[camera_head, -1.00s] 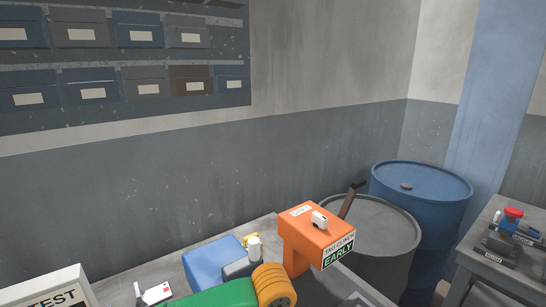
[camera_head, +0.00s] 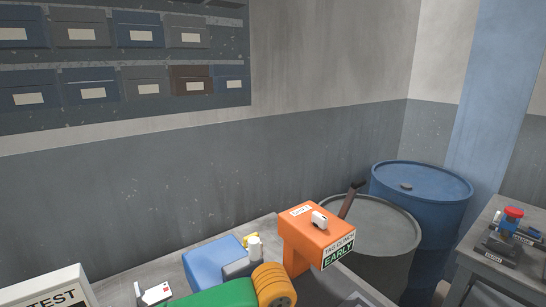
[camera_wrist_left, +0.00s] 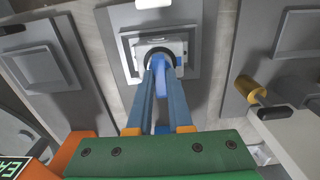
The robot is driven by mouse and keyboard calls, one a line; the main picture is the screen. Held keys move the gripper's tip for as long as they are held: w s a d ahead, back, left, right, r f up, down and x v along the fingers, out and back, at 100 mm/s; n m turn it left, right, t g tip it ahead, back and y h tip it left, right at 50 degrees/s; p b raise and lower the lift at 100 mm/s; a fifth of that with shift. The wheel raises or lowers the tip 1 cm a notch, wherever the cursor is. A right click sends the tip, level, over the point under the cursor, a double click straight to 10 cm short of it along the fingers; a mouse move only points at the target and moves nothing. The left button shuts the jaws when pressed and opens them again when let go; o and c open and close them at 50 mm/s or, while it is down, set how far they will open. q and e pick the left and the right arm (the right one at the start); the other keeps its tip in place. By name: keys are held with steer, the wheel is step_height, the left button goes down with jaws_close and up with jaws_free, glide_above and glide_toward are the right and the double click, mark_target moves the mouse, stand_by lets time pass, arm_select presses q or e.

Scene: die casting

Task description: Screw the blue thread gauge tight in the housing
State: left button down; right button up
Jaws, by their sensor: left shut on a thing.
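In the left wrist view, my left gripper (camera_wrist_left: 161,72) has its two long blue-grey fingers closed on the blue thread gauge (camera_wrist_left: 162,79). The gauge's tip end lies at the dark round opening of the pale grey housing (camera_wrist_left: 172,48). The fingers hide part of the gauge, and how deep it sits in the opening cannot be told. The housing rests on a grey square fixture plate (camera_wrist_left: 196,20). In the head view, neither the fingers nor the held gauge can be made out. My right gripper is in neither view.
An orange tag-clincher stand (camera_head: 318,238) marked "EARLY" rises from the bench. A brass-coloured cylinder (camera_wrist_left: 238,90) lies right of the fingers in the wrist view. Grey (camera_head: 385,235) and blue (camera_head: 425,185) drums stand behind. A second table (camera_head: 465,250) is at the right.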

arm_select(q)
steer(key=shift+s+f+b, duration=0.1)
steer(key=shift+f+b, duration=0.15)
steer(key=shift+b, duration=0.2)
stand_by(0.6)
steer(key=shift+f+m+b, duration=0.1)
steer(key=shift+m+b, duration=0.2)
steer(key=shift+b, duration=0.1)
steer(key=shift+m+b, duration=1.05)
steer(key=shift+m, duration=0.55)
steer(key=shift+m+b, duration=0.3)
steer(key=shift+m, duration=0.8)
steer(key=shift+s+f+b, duration=0.1)
steer(key=shift+s+b, duration=0.05)
steer(key=shift+b, duration=0.35)
